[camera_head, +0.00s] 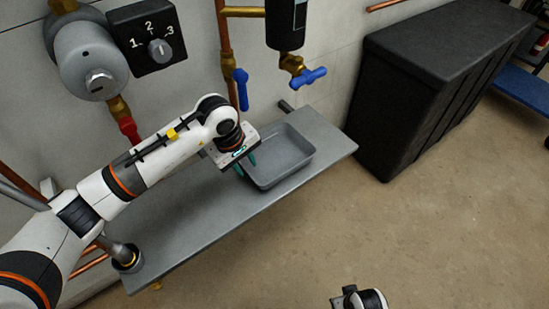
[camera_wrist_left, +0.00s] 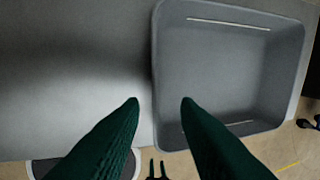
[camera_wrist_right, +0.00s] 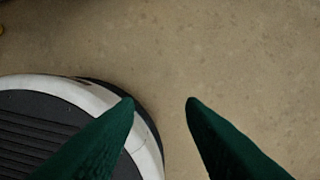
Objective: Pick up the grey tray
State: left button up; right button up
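The grey tray (camera_head: 282,157) is an empty, shallow rectangular tray on the grey shelf (camera_head: 180,225), near its right end. My left gripper (camera_head: 246,166) is at the tray's left side, fingers pointing down. In the left wrist view the tray (camera_wrist_left: 230,75) fills the right half. The open left fingertips (camera_wrist_left: 160,100) appear one on each side of its left wall, with a gap between them; whether they touch it or how deep they reach I cannot tell. My right gripper (camera_wrist_right: 160,100) is open and empty over the bare floor, away from the tray.
Copper pipes and a blue-handled valve (camera_head: 303,76) are on the wall above the shelf. Another blue handle (camera_head: 240,88) hangs close behind my left wrist. A large black box (camera_head: 430,80) stands right of the shelf.

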aim_at(248, 173)
pick_arm(q)
jog(key=x, duration=0.5)
jog(key=shift+s+a, duration=0.15)
jog(key=shift+s, duration=0.05)
grip_shut()
